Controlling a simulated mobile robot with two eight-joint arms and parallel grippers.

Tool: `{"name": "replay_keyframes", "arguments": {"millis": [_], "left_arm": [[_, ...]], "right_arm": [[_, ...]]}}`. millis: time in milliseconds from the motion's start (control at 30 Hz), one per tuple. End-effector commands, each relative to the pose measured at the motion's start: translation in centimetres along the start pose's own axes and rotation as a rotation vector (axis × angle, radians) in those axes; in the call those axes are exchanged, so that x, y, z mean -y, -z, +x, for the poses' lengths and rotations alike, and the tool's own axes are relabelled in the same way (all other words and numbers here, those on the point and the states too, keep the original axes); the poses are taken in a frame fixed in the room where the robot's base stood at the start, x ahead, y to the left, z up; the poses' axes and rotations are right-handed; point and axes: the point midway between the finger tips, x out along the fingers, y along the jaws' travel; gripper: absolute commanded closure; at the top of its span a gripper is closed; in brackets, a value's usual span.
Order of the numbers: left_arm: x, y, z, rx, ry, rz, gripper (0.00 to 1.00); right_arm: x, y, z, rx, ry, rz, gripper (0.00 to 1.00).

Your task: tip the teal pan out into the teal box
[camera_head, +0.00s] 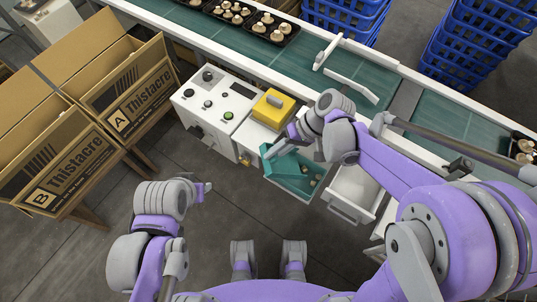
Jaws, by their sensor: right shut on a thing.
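The teal box (287,181) stands below the front of the conveyor, right of the control panel, with a few small pale and brown pieces inside at its right. The teal pan (275,150) shows as a teal edge over the back of the box; its outline is hard to separate from the box. My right gripper (291,135) is over the back of the box, shut on the pan, with the fingertips mostly hidden by its wrist. My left gripper (207,188) hangs over the floor left of the box, apart from everything; its jaw opening is too small to read.
A white control panel (215,103) and a yellow-topped unit (272,107) stand behind the box. The green conveyor (240,45) carries black trays of mushrooms (272,27). Cardboard boxes (130,90) stand left, blue crates (480,40) behind.

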Motion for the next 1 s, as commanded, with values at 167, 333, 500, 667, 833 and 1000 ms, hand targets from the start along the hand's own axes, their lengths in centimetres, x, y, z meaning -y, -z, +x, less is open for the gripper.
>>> {"name": "replay_keyframes", "arguments": {"millis": [167,333,500,667,833,1000], "left_arm": [[0.0,-0.6,1.0,0.004,0.0,0.0,0.57],[0.0,-1.1,1.8,0.007,0.0,0.0,0.57],[0.0,-1.5,2.6,0.009,0.0,0.0,0.57],[0.0,-1.9,3.2,0.012,0.0,0.0,0.57],[0.0,-2.0,3.5,0.013,0.0,0.0,0.57],[0.0,-2.0,3.5,0.013,0.0,0.0,0.57]], "right_arm": [[-1.1,0.1,-0.9,-0.002,0.095,0.004,1.0],[-1.8,0.1,-1.8,-0.002,0.179,0.003,1.0],[-2.5,0.1,-2.8,-0.003,0.259,0.001,1.0],[-2.9,0.1,-3.4,-0.002,0.316,0.002,1.0],[-3.0,0.0,-3.8,-0.002,0.347,0.0,1.0],[-3.0,0.0,-3.9,-0.002,0.354,-0.001,1.0]]}}
